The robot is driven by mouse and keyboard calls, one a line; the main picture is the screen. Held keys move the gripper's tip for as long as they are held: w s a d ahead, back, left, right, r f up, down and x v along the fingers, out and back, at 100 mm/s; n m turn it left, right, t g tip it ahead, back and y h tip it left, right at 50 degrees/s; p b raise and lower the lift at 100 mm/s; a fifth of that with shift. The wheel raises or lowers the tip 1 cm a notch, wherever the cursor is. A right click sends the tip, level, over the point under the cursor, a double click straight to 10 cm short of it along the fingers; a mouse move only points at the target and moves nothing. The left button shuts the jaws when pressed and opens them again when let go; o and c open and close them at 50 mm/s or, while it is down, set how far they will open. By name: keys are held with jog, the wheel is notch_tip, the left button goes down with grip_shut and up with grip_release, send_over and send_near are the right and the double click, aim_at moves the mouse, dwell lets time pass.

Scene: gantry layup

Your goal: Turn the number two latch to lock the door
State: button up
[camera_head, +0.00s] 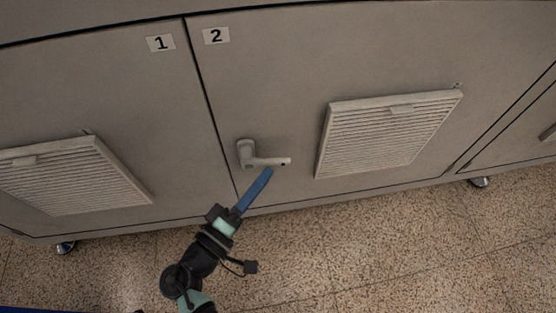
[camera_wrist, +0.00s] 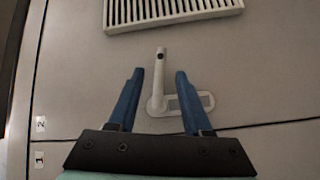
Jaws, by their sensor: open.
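The number two latch (camera_head: 270,161) is a pale grey lever handle on the door labelled 2 (camera_head: 216,35). In the head view its lever points right from a short upright base plate near the door's left edge. In the wrist view the latch (camera_wrist: 159,82) shows between my two blue fingers. My gripper (camera_head: 268,171) is open and empty, its tips just below the lever in the head view. The wrist view shows both fingers of my gripper (camera_wrist: 159,72) apart, one on each side of the lever. I cannot tell how far the tips are from the door, and no contact is visible.
A louvred vent (camera_head: 388,130) sits on the door right of the latch; another vent (camera_head: 70,177) is on door 1 (camera_head: 160,43) at left. The cabinet stands on feet over a speckled floor (camera_head: 400,245). The floor in front is clear.

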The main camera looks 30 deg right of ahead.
aim_at(278, 159)
jog(key=b+x, duration=0.1)
jog(key=x, duration=0.5)
jog(key=shift+w+d, duration=0.15)
jog(key=shift+d, duration=0.05)
jog(key=shift+c, duration=0.2)
grip_shut()
dwell(1.0)
